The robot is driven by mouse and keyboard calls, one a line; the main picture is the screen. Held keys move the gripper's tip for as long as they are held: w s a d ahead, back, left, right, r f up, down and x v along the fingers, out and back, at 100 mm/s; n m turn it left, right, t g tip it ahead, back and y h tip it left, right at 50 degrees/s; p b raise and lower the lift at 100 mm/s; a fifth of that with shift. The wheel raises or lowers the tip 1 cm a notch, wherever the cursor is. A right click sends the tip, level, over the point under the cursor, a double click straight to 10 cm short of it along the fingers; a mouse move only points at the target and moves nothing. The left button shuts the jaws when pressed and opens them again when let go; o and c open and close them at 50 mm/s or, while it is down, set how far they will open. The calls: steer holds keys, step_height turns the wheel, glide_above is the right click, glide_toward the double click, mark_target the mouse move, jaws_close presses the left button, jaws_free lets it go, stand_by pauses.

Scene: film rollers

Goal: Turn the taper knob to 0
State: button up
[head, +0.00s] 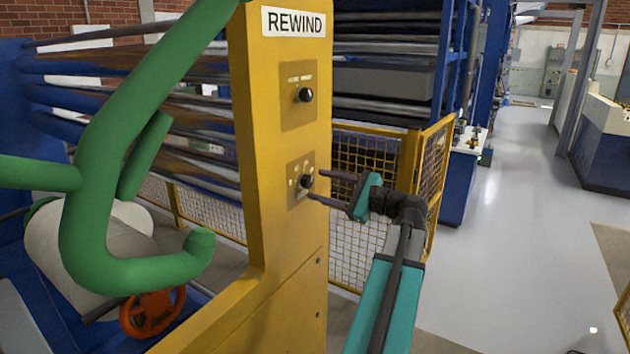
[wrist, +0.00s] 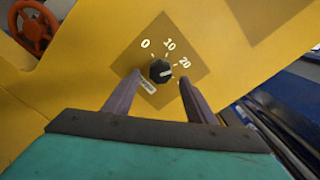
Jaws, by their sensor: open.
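The lower black knob (head: 306,181) sits on a brown square plate on the yellow REWIND post. In the wrist view the knob (wrist: 160,70) has a dial marked 0, 10 and 20. Its white pointer mark faces right, roughly towards the 20 side. A small label below it is too small to read. My gripper (head: 315,185) is open in front of the plate, its fingertips close to the knob. In the wrist view the gripper (wrist: 160,80) has one finger on each side of the knob, with gaps visible. The right finger may hide part of the dial.
A second black knob (head: 305,95) is higher on the same post, under the REWIND sign (head: 293,22). A thick green tube frame (head: 160,90) and an orange handwheel (head: 152,312) are at left. Yellow mesh fencing (head: 365,155) stands behind; open floor lies right.

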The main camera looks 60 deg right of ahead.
mark_target(312, 183)
steer(key=shift+w+p, duration=0.3)
steer(key=shift+w, duration=1.35)
steer(key=c, duration=1)
steer(key=shift+d+r, duration=0.1)
steer(key=shift+d, duration=0.25)
steer(key=shift+c, duration=0.2)
steer(key=shift+a, duration=0.25)
